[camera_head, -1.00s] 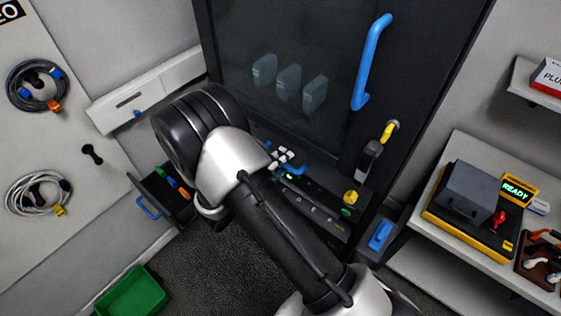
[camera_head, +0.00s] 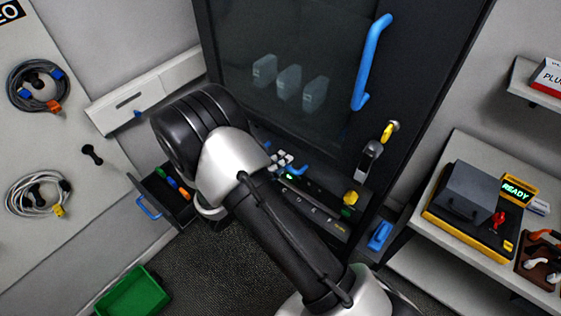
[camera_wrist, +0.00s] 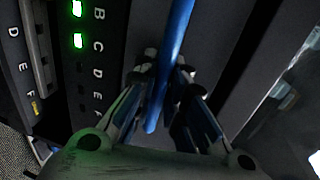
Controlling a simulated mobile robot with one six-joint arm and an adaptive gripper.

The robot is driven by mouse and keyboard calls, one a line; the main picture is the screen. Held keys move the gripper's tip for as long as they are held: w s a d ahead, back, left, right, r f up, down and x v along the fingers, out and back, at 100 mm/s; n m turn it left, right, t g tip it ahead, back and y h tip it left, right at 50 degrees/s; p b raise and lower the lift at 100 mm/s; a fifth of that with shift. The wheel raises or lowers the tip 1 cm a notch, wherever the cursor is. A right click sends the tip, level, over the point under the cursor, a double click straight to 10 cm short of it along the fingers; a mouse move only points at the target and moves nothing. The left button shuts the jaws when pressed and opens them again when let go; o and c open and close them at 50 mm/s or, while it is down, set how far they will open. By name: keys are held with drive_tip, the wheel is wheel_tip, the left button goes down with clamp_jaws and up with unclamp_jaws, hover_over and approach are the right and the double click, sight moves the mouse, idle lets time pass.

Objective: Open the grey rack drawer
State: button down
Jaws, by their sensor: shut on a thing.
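A blue bar handle (camera_wrist: 178,45) runs down between my gripper's fingers in the wrist view. My gripper (camera_wrist: 166,78) is shut on this handle, with a finger on each side. The handle stands in front of a dark grey face, beside a black panel lettered in a row with green lights. In the head view, part of the blue handle (camera_head: 298,169) shows low on the rack, beside my light fingertips (camera_head: 282,160). My arm hides most of the gripper and the drawer front there, so I cannot tell how far the drawer is out.
The tall dark rack (camera_head: 425,55) has a glass door with a blue handle (camera_head: 371,60). A small open drawer (camera_head: 157,186) with coloured items is at left. A green bin (camera_head: 130,293) is on the floor. A tester (camera_head: 470,205) reading READY is on the right shelf.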

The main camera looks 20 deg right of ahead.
drive_tip(key=f+p+v, duration=0.1)
drive_tip(key=f+v, duration=0.1)
drive_tip(key=v, duration=1.1)
drive_tip(key=a+f+p+v, duration=0.1)
drive_tip(key=f+v, duration=0.2)
drive_tip(key=v, duration=0.9)
drive_tip(key=shift+s+a+p, duration=0.3)
drive_tip(key=shift+s+p, duration=0.1)
drive_tip(key=shift+s, duration=0.1)
drive_tip(key=c, duration=1.6)
unclamp_jaws()
drive_tip(key=shift+f, duration=0.1)
drive_tip(key=shift+c, duration=0.2)
drive_tip(key=v, duration=1.2)
